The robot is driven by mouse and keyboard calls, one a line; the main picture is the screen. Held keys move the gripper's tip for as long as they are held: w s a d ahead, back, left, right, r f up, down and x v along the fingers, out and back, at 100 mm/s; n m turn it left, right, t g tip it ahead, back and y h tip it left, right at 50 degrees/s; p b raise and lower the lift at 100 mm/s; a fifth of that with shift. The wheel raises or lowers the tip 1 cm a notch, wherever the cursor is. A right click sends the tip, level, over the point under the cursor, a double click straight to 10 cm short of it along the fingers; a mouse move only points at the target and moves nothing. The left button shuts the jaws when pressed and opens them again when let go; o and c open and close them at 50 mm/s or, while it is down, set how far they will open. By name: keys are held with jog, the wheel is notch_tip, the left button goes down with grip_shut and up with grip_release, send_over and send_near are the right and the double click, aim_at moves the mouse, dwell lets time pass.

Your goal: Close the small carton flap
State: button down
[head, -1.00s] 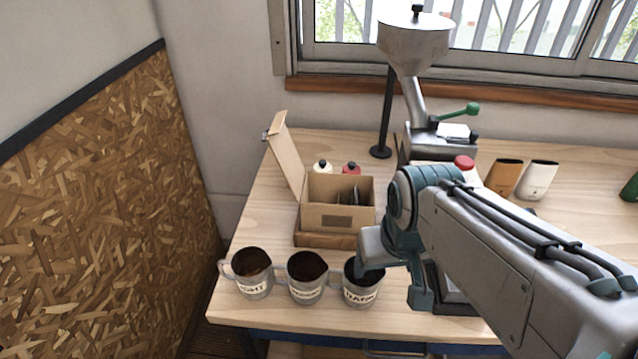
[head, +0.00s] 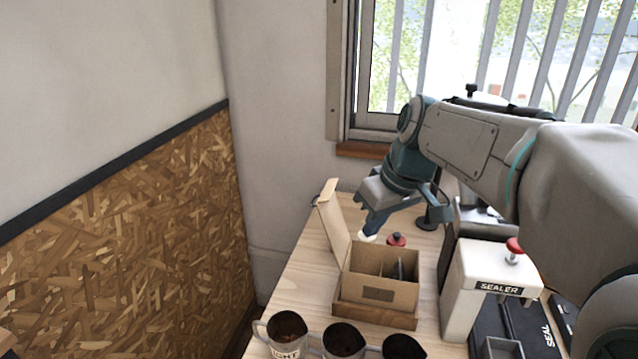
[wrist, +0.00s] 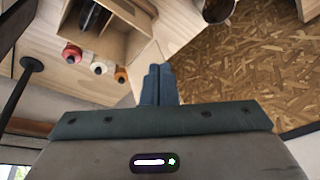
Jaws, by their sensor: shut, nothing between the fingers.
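The small carton (head: 378,293) is a brown open-topped box with dark upright items inside, standing on a wooden base on the table. Its flap (head: 333,222) stands open, tilted up and outward from the left side. My gripper (head: 372,226) points down behind the carton, to the right of the raised flap in the picture. Its fingers are shut together and empty. In the wrist view the closed blue fingers (wrist: 160,75) show in the middle, with the carton (wrist: 122,38) at the upper left. I cannot tell whether the fingertips touch anything.
Small bottles, one with a red top (head: 396,239), stand behind the carton. Several mugs (head: 288,337) stand in front of it. A white sealer (head: 470,292) stands close on the right. A chipboard-panelled wall (head: 130,220) bounds the left; bare table lies left of the carton.

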jog(key=w+a+r+n+g+y, duration=0.1)
jog(key=w+a+r+n+y, duration=0.1)
jog(key=w+a+r+n, duration=0.4)
jog(key=w+a+r+n+y, duration=0.1)
jog(key=w+a+n+y, duration=0.1)
jog(key=w+a, duration=0.35)
jog(key=w+d+f+p+x, duration=0.1)
jog(key=w+p+x, duration=0.1)
jog(key=x, duration=0.7)
jog(key=d, duration=0.2)
jog(key=s+d+f, duration=0.1)
jog(key=shift+d, duration=0.35)
jog(key=shift+r, duration=0.1)
jog(key=shift+d+n, duration=0.15)
jog(key=shift+n, duration=0.15)
